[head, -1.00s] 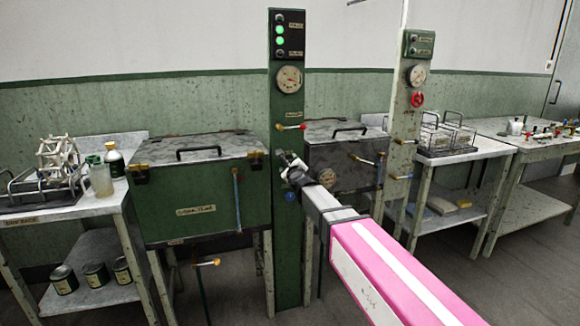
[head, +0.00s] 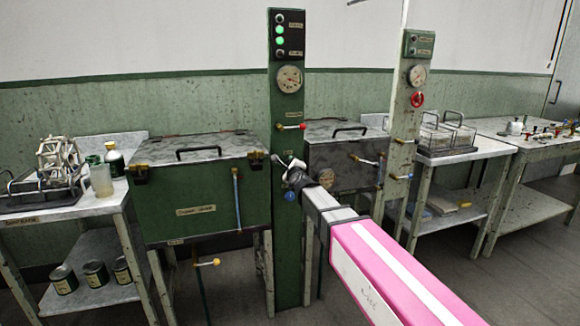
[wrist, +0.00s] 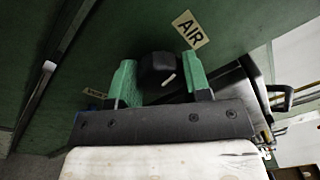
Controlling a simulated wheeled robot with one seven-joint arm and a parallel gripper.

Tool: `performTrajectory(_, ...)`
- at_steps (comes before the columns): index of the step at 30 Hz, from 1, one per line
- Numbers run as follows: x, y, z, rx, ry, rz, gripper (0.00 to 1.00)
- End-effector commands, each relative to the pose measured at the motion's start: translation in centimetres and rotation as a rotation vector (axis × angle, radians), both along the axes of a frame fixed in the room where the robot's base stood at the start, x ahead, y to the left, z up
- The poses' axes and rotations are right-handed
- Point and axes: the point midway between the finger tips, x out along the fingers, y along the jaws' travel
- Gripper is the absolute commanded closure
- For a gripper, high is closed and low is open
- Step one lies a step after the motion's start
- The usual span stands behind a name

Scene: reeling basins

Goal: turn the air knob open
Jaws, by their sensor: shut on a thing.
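The air knob (wrist: 152,66) is black with a short white mark, and sits on the green column (head: 288,105). A tilted "AIR" label (wrist: 190,30) is beside it in the wrist view. My gripper (wrist: 160,77) has its two green fingers on either side of the knob, shut on it. The knob is hidden there behind my gripper.
A blue knob (head: 290,196) is just below my gripper on the column. A green basin (head: 200,195) stands close on the left and a darker basin (head: 340,158) on the right. A pale post (head: 402,150) with a red wheel (head: 417,99) stands farther right.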

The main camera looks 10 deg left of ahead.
Motion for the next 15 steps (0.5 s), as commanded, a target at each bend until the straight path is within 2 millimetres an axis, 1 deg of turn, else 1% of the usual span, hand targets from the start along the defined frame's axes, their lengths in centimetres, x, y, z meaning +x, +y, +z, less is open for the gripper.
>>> performTrajectory(15, 0.0, -0.03, -0.04, -0.418, -0.257, -0.001, 0.8)
